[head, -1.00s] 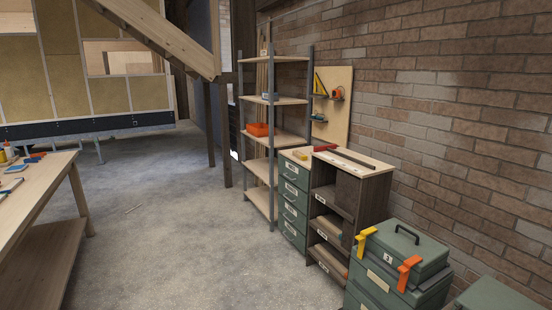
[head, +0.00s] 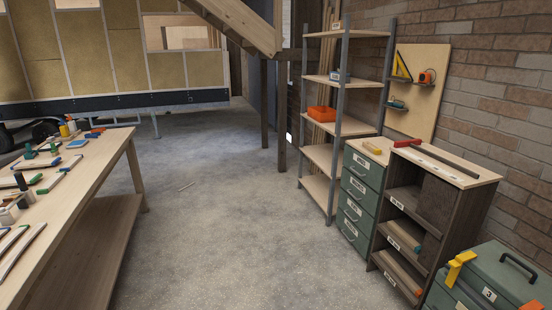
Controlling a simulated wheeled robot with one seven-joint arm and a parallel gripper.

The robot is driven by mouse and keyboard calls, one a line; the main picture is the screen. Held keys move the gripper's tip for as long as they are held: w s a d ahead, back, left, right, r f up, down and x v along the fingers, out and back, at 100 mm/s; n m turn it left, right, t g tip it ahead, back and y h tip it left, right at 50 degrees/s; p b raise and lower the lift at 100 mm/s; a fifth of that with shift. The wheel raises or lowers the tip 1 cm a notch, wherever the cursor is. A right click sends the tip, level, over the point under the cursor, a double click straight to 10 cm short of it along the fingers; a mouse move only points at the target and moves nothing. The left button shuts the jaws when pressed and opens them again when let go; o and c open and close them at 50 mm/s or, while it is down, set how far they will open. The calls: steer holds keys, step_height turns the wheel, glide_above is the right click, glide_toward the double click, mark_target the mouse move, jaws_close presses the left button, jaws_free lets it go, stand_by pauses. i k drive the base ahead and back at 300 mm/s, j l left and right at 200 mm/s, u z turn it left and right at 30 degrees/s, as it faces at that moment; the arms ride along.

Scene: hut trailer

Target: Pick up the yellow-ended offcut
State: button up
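No piece is clearly recognisable as the yellow-ended offcut. A small yellowish block (head: 373,148) lies on top of the green drawer cabinet (head: 360,200); it is too small to tell whether it is an offcut. In the open shelf unit (head: 398,205) beside it, a wooden piece with a teal end (head: 418,247) lies on the middle shelf. A piece with an orange end (head: 417,291) lies on the lower shelf. The backs of these shelves are dark. My gripper is not in view.
A workbench (head: 105,165) with several tools stands at the left. Open shelving (head: 341,128) with an orange bin (head: 321,113) stands behind the drawers. Green toolboxes (head: 490,275) with yellow and orange clamps stand at the lower right. The concrete floor (head: 220,220) between is mostly clear.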

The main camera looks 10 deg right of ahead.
mark_target(375, 150)
steer(key=i+l+u, duration=0.2)
steer(key=i, duration=1.75)
steer(key=i+z, duration=0.1)
steer(key=i, duration=0.45)
steer(key=i+j, duration=0.2)
steer(key=i, duration=0.35)
steer(key=i+j+z, duration=0.15)
steer(key=i, duration=0.45)
steer(key=i+l+z, duration=0.2)
steer(key=i+z, duration=0.2)
steer(key=i, duration=0.2)
steer(key=i+z, duration=0.45)
steer(key=i, duration=0.1)
